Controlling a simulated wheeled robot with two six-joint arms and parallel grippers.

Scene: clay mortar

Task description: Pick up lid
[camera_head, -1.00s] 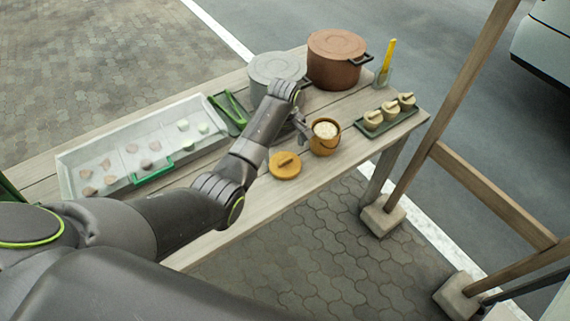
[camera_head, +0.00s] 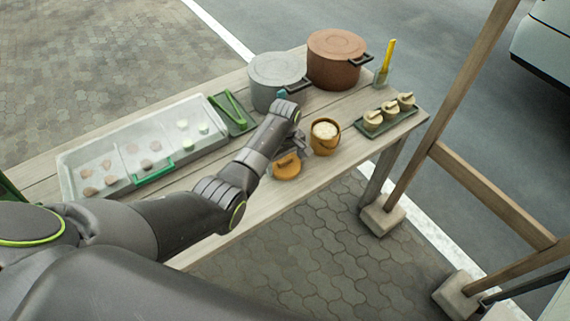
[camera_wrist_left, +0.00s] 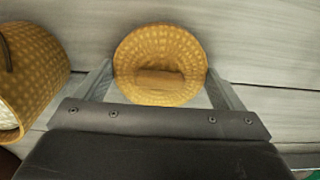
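The lid (camera_head: 287,171) is a round orange-yellow disc with a raised bar handle, lying on the wooden table next to the pot (camera_head: 325,137). In the left wrist view the lid (camera_wrist_left: 160,50) sits between and just ahead of the fingers, its handle crosswise. My left gripper (camera_head: 292,150) is over the lid's far side; in the wrist view its two fingers (camera_wrist_left: 165,85) are spread wide with nothing held. The pot is open, filled with something pale, and shows at the wrist view's left edge (camera_wrist_left: 35,75). My right gripper is not in view.
A grey pot (camera_head: 275,78) and a brown pot (camera_head: 335,60) stand at the back. A green tray (camera_head: 385,125) holds several small lidded jars on the right. A clear-lidded case (camera_head: 90,150) fills the left. The table's front edge is close to the lid.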

